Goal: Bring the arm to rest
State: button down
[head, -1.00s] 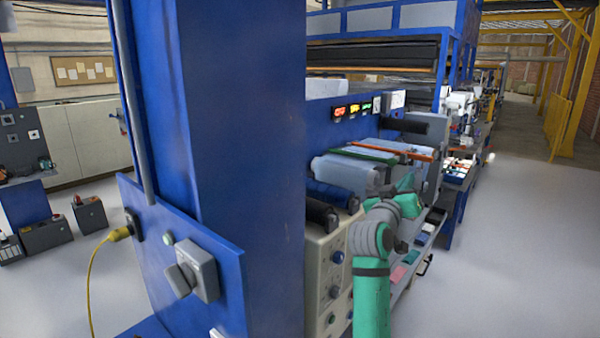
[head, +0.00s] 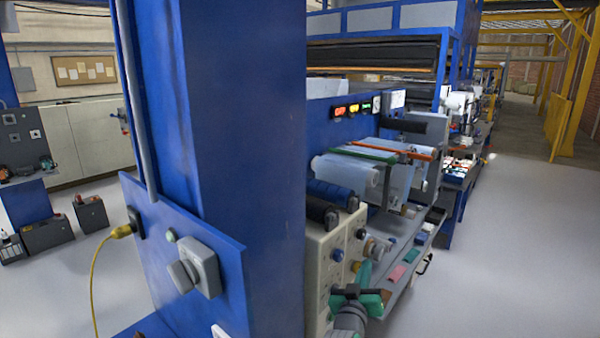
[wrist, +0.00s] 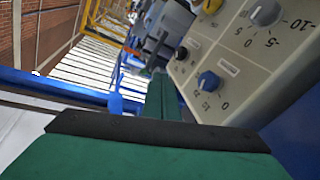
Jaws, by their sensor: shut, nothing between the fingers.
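My gripper (wrist: 163,98) shows in the wrist view as two green fingers lying together, shut and empty. The dark band and green body of the hand fill the lower part of that view. In the head view my folded green and grey arm is low at the bottom, in front of the cream control panel (head: 316,262). The fingertips cannot be made out clearly there. In the wrist view the panel, with its dial knobs (wrist: 208,82), is to the right of the fingers. I cannot tell whether there is any contact.
The film roller machine (head: 345,170) stands behind the panel, with a shelf of small coloured items (head: 397,272) below. A big blue column (head: 245,150) with a grey switch (head: 205,270) fills the left centre. Open grey floor (head: 500,240) lies to the right.

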jog(key=s+a+f+y, duration=0.1)
jog(key=s+a+f, duration=0.4)
jog(key=s+f, duration=0.3)
jog(key=s+a+f+n+y, duration=0.15)
jog(key=s+a+f, duration=0.25)
jog(key=s+f, duration=0.45)
jog(key=s+a+f+m+y, duration=0.1)
jog(key=s+a+f+y, duration=0.1)
jog(key=s+a+f, duration=0.5)
jog(key=s+a+f+g+y, duration=0.1)
jog(key=s+a+f+y, duration=0.1)
jog(key=s, duration=1.8)
jog(key=s+r, duration=0.5)
jog(key=s, duration=0.9)
jog(key=shift+s+a+r+g, duration=0.15)
jog(key=shift+s+a+g, duration=0.05)
jog(key=shift+s+g, duration=0.1)
